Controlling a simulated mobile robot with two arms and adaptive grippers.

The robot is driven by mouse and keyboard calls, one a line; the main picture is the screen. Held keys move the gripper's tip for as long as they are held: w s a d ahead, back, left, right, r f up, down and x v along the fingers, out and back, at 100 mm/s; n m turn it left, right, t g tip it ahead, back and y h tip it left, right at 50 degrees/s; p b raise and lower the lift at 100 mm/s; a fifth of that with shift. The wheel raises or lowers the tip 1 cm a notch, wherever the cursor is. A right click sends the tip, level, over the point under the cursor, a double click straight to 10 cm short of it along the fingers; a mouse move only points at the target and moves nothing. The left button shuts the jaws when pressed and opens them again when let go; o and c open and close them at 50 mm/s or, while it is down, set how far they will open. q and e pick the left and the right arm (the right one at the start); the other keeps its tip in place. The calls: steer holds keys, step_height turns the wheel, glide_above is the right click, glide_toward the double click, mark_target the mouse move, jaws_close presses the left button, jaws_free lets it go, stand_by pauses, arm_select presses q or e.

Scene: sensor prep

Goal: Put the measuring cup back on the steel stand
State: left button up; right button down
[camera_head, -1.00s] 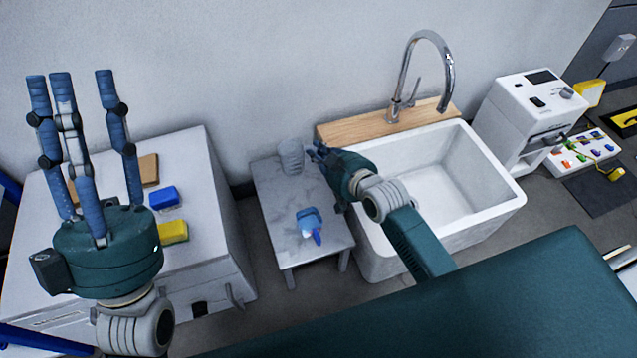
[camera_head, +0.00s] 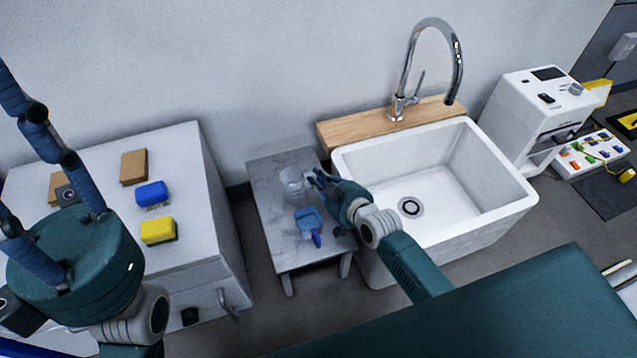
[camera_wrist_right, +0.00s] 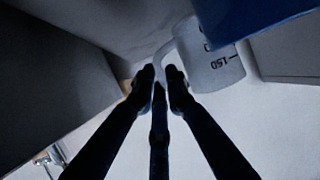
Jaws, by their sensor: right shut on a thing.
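The clear measuring cup (camera_head: 292,183) is upright over the far part of the steel stand (camera_head: 264,222), a low grey table. I cannot tell if its base touches the top. My right gripper (camera_head: 320,180) reaches in from the right and is shut on the cup's handle. In the right wrist view the fingers (camera_wrist_right: 160,80) close on the handle, and the cup (camera_wrist_right: 218,72) shows a 150 mark. My left gripper (camera_head: 22,165) is open and empty at the left edge, partly out of the picture.
A blue brush-like item (camera_head: 308,224) lies on the stand in front of the cup. A white sink (camera_head: 350,160) with a tap (camera_head: 405,75) stands to the right.

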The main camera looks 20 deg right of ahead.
steer(key=shift+f, duration=0.1)
steer(key=shift+f, duration=0.1)
steer(key=c, duration=1.8)
jaws_free()
steer(key=shift+o, duration=0.2)
